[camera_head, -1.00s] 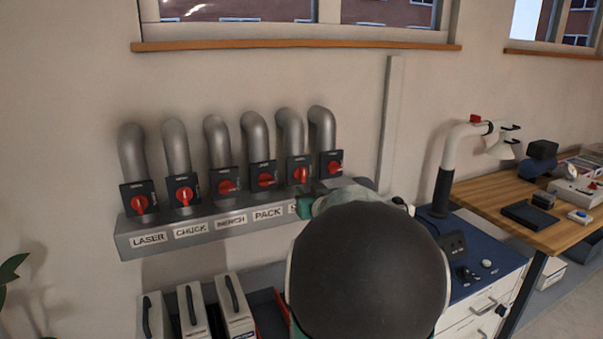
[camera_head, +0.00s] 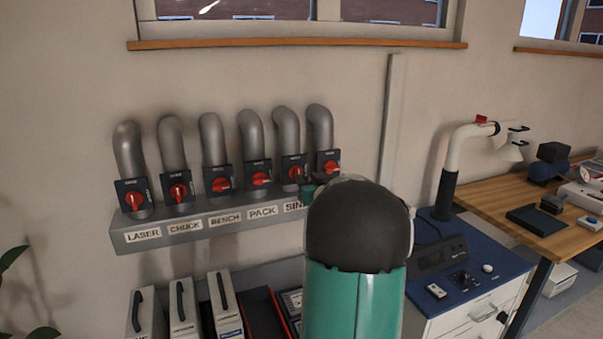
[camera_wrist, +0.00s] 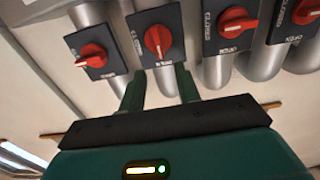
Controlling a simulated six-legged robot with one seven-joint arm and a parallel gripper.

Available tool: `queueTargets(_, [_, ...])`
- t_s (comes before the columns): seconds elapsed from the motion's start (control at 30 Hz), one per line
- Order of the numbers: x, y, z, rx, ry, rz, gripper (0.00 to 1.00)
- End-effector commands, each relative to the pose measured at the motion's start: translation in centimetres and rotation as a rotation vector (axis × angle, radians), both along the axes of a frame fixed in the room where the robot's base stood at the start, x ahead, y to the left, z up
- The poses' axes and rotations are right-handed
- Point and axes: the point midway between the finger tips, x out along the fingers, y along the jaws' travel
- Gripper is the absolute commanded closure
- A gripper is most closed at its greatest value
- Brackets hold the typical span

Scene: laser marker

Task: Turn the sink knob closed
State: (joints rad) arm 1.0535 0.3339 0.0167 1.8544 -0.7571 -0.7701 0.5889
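The sink knob (camera_head: 295,172) is a red handle on a dark square plate, fifth from the left, above the partly covered SINK label (camera_head: 295,206). Its handle is upright. In the wrist view, which looks upside down, the sink knob (camera_wrist: 158,40) is the second from the left. My gripper (camera_wrist: 159,70) shows two green fingers, apart and empty. The fingertips point at the sink plate, one on each side of the knob's line, and look short of the handle. In the head view my gripper (camera_head: 310,190) is small and mostly hidden behind my arm.
Similar knobs flank it: the PACK knob (camera_head: 261,178) to the left and the unlabelled-looking end knob (camera_head: 330,167) to the right, close by. A grey labelled ledge (camera_head: 185,228) runs under the pipes. A blue-topped cabinet (camera_head: 480,250) is at right.

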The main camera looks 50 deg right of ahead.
Motion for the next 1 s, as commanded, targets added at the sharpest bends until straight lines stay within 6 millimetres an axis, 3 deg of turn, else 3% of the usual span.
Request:
queueTargets(0.1, [2.2, -1.2, -0.1, 0.001, -0.001, 0.003, 0.67])
queueTargets(0.3, [4.4, -2.6, 0.0, 0.001, -0.001, 0.004, 0.67])
queueTargets(0.67, [5.0, -3.1, 0.0, 0.001, -0.001, 0.004, 0.67])
queueTargets(0.83, [5.0, -3.1, 0.0, 0.001, -0.001, 0.003, 0.97])
queueTargets(1.0, [5.0, -3.1, 0.0, 0.001, -0.001, 0.004, 1.0])
